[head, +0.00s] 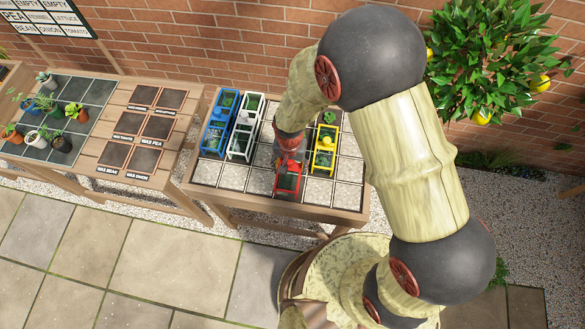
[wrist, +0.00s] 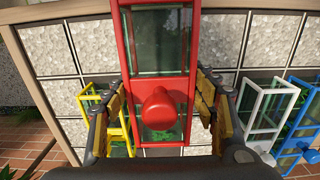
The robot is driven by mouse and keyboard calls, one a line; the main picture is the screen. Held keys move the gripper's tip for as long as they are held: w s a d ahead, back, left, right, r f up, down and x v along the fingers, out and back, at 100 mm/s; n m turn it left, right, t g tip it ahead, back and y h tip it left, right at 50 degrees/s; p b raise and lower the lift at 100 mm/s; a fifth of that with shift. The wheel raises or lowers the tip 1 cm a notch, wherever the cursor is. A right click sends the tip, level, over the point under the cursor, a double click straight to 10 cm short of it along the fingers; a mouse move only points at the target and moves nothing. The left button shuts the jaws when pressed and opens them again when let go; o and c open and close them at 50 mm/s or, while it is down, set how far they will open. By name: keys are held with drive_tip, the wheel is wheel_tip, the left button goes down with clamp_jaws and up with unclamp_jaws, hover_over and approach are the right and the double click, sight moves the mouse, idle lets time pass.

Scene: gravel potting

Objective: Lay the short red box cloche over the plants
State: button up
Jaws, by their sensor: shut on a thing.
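The short red box cloche (head: 288,181) has a red frame, clear panes and a round red knob. In the wrist view the cloche (wrist: 159,78) fills the middle. My gripper (head: 290,140) is over it, shut, with a finger pad at either side of the frame and the knob (wrist: 158,109) between them. Green shows through the panes (wrist: 166,134); I cannot tell whether these plants are under the red cloche. I cannot tell whether its bottom edge touches the tiles. A bare green plant (head: 329,117) stands behind the yellow cloche.
A yellow cloche (head: 325,155) stands close on the right; white (head: 243,130) and blue (head: 217,122) cloches stand at the left. They share a tiled table (head: 233,176). Another table (head: 118,137) holds several potted plants at the left. My arm hides part of the tiled table's back.

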sight(293, 168)
drive_tip(key=shift+w+d+f, duration=0.2)
drive_tip(key=shift+w+f, duration=0.3)
drive_tip(key=shift+f, duration=0.15)
drive_tip(key=shift+w+d+f, duration=0.15)
drive_tip(key=shift+w+f, duration=0.35)
drive_tip(key=shift+f, duration=0.1)
drive_tip(key=shift+w+f+b, duration=0.15)
drive_tip(key=shift+f+b, duration=0.2)
drive_tip(key=shift+f, duration=1.25)
drive_tip(key=shift+f, duration=0.1)
drive_tip(key=o, duration=1.3)
wheel_tip(293, 168, up, 12)
drive_tip(key=shift+r+p, duration=0.15)
drive_tip(key=shift+p, duration=0.6)
